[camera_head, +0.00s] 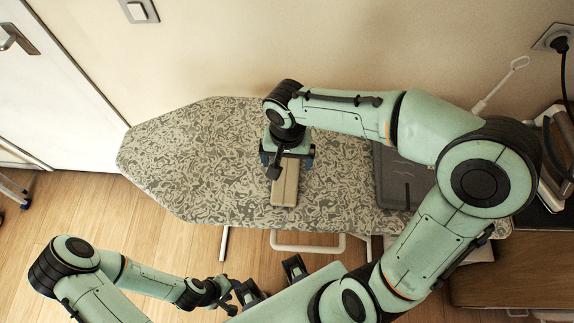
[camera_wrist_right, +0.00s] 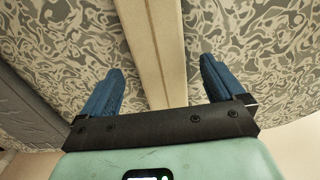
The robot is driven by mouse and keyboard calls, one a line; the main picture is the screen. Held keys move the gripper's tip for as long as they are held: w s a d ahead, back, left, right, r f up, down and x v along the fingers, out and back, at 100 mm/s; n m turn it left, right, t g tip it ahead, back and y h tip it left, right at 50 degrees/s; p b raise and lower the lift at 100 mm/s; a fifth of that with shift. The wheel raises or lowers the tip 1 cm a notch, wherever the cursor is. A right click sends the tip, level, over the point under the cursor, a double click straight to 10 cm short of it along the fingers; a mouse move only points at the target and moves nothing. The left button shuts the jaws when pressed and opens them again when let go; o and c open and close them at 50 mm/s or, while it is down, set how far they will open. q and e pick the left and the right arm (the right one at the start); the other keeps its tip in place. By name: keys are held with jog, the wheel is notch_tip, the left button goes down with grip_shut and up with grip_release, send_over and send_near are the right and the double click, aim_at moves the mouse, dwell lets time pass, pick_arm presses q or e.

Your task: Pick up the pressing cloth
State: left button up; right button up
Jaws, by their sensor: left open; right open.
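A long, flat beige strip (camera_head: 285,187), which appears to be the folded pressing cloth, lies on the patterned ironing board (camera_head: 190,150). It also shows in the right wrist view (camera_wrist_right: 155,45), running away between the fingers. My right gripper (camera_head: 288,165) is over the strip's far part and hides some of it. In the right wrist view the blue fingers of this gripper (camera_wrist_right: 162,68) are wide apart, one on each side of the strip, with nothing held. My left gripper (camera_head: 230,292) is low at the front, off the board, open and away from the strip.
A dark grey flat pad (camera_head: 404,178) lies on the board's right part. An iron (camera_head: 556,165) stands at the far right beside a wall socket. A wooden cabinet (camera_head: 515,285) is at lower right. The board's left half is clear. The wall runs close behind.

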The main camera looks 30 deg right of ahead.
notch_tip(320, 180, down, 2)
jog(key=shift+c, duration=0.4)
jog(key=c, duration=1.1)
jog(key=shift+o, duration=0.2)
jog(key=shift+r, duration=0.15)
